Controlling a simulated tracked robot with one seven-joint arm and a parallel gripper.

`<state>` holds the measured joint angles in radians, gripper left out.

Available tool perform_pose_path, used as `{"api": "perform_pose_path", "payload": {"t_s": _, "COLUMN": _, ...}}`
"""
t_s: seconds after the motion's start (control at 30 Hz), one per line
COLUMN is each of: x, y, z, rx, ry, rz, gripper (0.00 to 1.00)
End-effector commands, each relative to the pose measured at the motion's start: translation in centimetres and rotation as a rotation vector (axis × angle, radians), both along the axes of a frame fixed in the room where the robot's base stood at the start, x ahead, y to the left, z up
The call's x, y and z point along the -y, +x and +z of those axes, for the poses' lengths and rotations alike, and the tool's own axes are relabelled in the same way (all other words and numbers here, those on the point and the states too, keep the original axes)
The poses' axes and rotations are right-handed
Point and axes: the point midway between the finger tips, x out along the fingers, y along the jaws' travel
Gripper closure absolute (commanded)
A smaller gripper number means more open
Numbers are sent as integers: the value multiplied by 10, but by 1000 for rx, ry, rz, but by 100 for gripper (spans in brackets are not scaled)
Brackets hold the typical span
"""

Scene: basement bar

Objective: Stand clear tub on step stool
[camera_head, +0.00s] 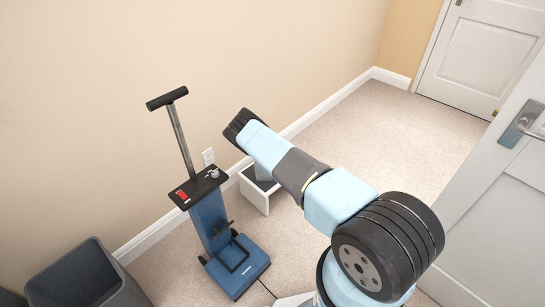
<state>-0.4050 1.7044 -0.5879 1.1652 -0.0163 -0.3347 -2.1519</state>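A small white stool with a dark top, which looks like the step stool (254,196), stands on the carpet by the left wall, just right of the blue upright machine. My light blue and grey arm passes in front of it and hides its right part. I see nothing on the part of its top that shows. No clear tub is visible in this view. My arm reaches up and left to a dark ridged end near the wall. I cannot make out any gripper fingers, so what my gripper holds is hidden.
A blue upright floor machine (212,225) with a black handle stands left of the stool. A dark grey bin (85,280) is at the bottom left. A white door (500,215) with a metal handle is at the right. Carpet (375,130) is clear toward the far door (490,50).

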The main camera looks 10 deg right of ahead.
Motion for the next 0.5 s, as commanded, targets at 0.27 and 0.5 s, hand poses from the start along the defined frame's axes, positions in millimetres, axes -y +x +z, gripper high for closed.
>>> {"api": "perform_pose_path", "payload": {"t_s": 0.27, "x": -1, "y": 1, "z": -2, "rx": 1, "ry": 1, "rz": 0, "gripper": 100}}
{"api": "perform_pose_path", "payload": {"t_s": 0.5, "x": 0, "y": 0, "z": -3, "rx": 1, "ry": 0, "rz": 1, "gripper": 75}}
